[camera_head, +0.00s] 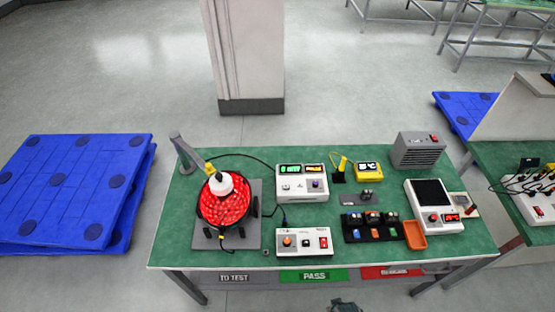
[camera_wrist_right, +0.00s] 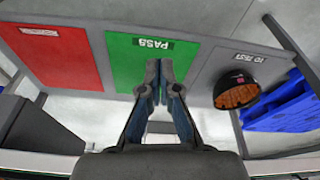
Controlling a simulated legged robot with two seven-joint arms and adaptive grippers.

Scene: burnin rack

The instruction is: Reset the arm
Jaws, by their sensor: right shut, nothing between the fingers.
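My right gripper (camera_wrist_right: 159,82) is shut and empty in the right wrist view. Its fingertips overlap the green panel marked PASS (camera_wrist_right: 133,60) in that view; I cannot tell the gap between them. In the head view, a small dark part of it (camera_head: 344,306) shows at the bottom edge, in front of the table (camera_head: 165,240). My left gripper is not in view.
On the green table stand a round device with red contents (camera_head: 224,207), white instrument boxes (camera_head: 302,184), a black rack (camera_head: 372,234), an orange tray (camera_head: 415,235) and a grey heater-like box (camera_head: 418,150). Blue pallets (camera_head: 60,190) lie left. Open floor lies behind.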

